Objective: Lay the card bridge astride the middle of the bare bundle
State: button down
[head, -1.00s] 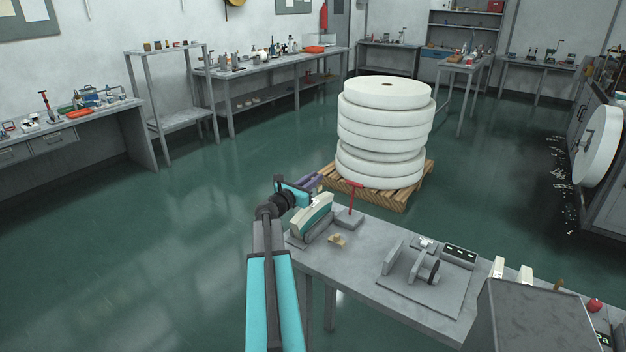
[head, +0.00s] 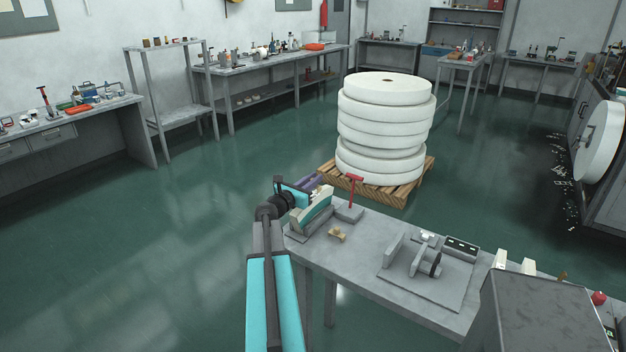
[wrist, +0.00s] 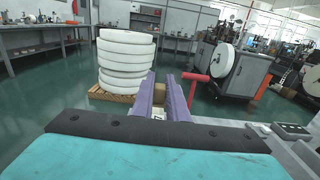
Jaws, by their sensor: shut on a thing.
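My gripper reaches over the left end of the bench in the head view, with its purple fingers (head: 311,181) pointing away. In the wrist view the fingers (wrist: 163,98) run forward with a narrow gap between them. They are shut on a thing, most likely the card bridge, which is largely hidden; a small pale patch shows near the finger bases. The bundle (head: 316,213), a curved cream and teal stack, sits in a grey holder at the bench's left end, just below and beside my gripper. My wrist partly covers it, and I cannot tell whether anything touches it.
A red T-handled tool (head: 352,187) stands close right of my gripper. A small tan piece (head: 337,233) lies on the bench (head: 360,262). A grey fixture (head: 425,268) is further right. A stack of white rolls (head: 385,130) stands on a pallet behind.

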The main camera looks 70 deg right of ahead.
aim_at(314, 196)
jog(key=shift+f+b, duration=0.35)
jog(key=shift+f, duration=0.35)
jog(key=shift+s+f+b, duration=0.1)
jog(key=shift+f+b, duration=0.85)
jog(key=shift+f, duration=0.2)
dwell(3.2)
jog(key=c, duration=1.2)
grip_release()
jog(key=shift+r, duration=0.1)
jog(key=shift+r+p, duration=2.7)
jog(key=shift+r, duration=1.25)
